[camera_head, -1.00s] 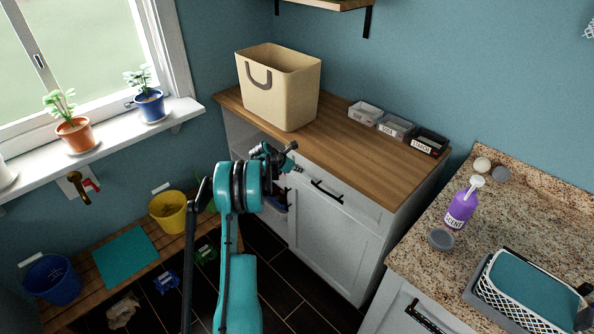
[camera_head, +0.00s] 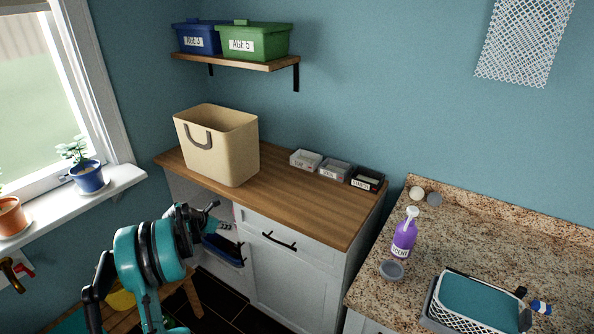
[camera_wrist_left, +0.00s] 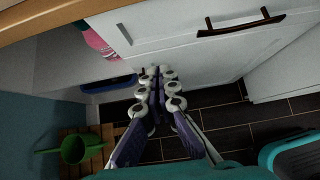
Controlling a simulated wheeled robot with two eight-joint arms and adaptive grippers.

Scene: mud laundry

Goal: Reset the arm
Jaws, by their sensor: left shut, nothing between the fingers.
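My left arm rises from the lower left in the head view, a teal and black arm whose gripper (camera_head: 210,215) is partly hidden behind its own wrist, in front of the white cabinet (camera_head: 290,267). In the left wrist view the left gripper (camera_wrist_left: 158,74) shows its purple and white fingers closed together. Nothing is between them. They are in front of the cabinet's lower part, over the dark tiled floor. My right gripper is in neither current view.
A beige basket (camera_head: 225,150) and small bins (camera_head: 334,170) stand on the wooden counter (camera_head: 270,200). A purple bottle (camera_head: 404,238) and a white basket (camera_head: 450,317) are on the granite counter (camera_head: 480,240). A green watering can (camera_wrist_left: 75,148) is low at left in the wrist view.

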